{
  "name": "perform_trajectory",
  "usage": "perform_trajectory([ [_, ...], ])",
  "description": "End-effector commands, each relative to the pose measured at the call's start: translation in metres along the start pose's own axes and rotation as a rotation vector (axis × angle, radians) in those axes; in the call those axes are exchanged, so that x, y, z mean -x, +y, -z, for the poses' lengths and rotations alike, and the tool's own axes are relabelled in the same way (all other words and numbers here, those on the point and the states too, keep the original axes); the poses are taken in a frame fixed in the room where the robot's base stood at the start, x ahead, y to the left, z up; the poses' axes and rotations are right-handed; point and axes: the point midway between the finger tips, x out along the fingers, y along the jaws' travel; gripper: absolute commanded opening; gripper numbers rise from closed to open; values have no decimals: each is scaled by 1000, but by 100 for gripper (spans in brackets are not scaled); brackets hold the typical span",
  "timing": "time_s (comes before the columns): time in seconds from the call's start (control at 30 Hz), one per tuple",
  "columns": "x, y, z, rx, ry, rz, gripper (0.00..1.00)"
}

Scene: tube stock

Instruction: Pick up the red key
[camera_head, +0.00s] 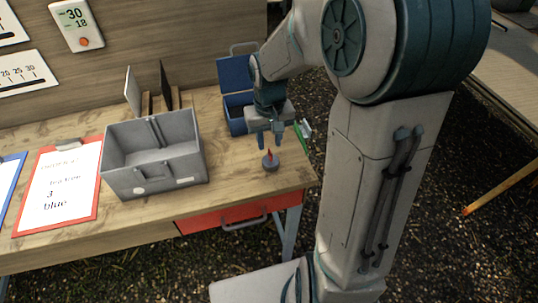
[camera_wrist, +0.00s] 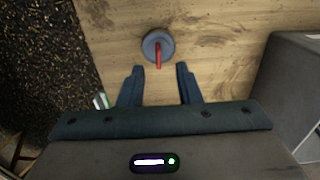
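The red key (camera_head: 270,154) stands up from a small round grey base (camera_head: 271,164) on the wooden table, near its right end. In the wrist view the red key (camera_wrist: 158,56) shows as a thin red bar on the round grey-blue base (camera_wrist: 157,41). My gripper (camera_head: 268,145) is above the table close to the key. In the wrist view my gripper (camera_wrist: 159,70) is open, its two fingers apart with bare wood between them. The key lies just ahead of the fingertips, roughly centred between them. Nothing is held.
A grey bin (camera_head: 155,178) stands left of the key, and it also shows in the wrist view (camera_wrist: 296,85). A blue open box (camera_head: 235,114) is behind my gripper. A green item (camera_head: 301,137) lies near the right edge. A red drawer (camera_head: 228,213) is below the tabletop.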

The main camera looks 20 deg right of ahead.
Motion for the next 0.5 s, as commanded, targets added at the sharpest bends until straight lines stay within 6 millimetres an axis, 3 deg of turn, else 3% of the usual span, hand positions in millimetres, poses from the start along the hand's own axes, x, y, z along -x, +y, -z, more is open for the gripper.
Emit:
perform_trajectory([
  [0.3, -43, 2, -4, -1, -4, 1, 31],
  [0.5, -51, 2, -3, -1, -1, 0, 31],
])
